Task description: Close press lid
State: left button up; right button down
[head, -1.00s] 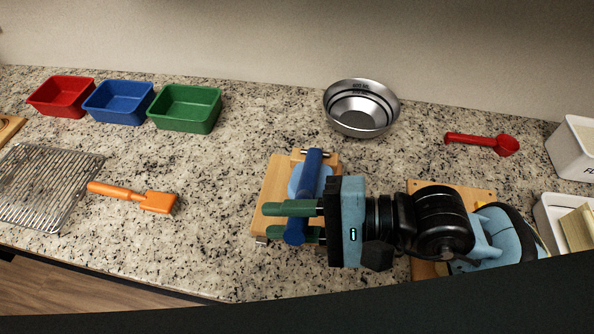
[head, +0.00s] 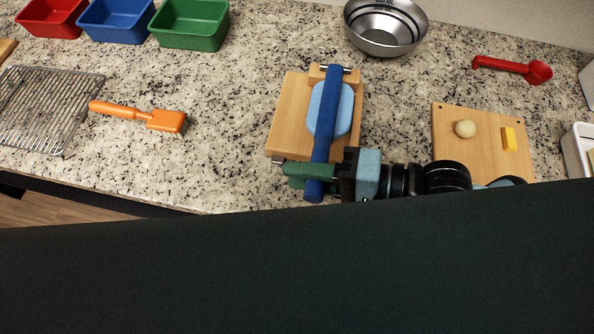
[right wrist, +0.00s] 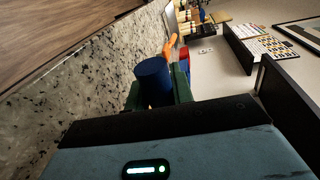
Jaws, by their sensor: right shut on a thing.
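The press has a wooden base (head: 289,118), a light blue round plate (head: 341,112) and a long blue lever (head: 324,132) running from a hinge at the back toward the front edge. The lever lies across the plate from above; I cannot tell whether the plate is fully down. My right gripper (head: 313,180) is shut on the lever's front end, its green fingers on either side. In the right wrist view the blue lever end (right wrist: 153,80) stands between the green fingers. My left gripper is not in view.
A wooden board (head: 475,150) with a dough ball (head: 465,128) and a yellow block (head: 508,138) lies to the right. A steel bowl (head: 385,30) stands behind the press. An orange brush (head: 150,117) and wire rack (head: 45,108) lie left. The counter between brush and press is clear.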

jog(key=shift+f, duration=0.3)
jog(key=c, duration=1.2)
grip_release()
jog(key=shift+r, duration=0.15)
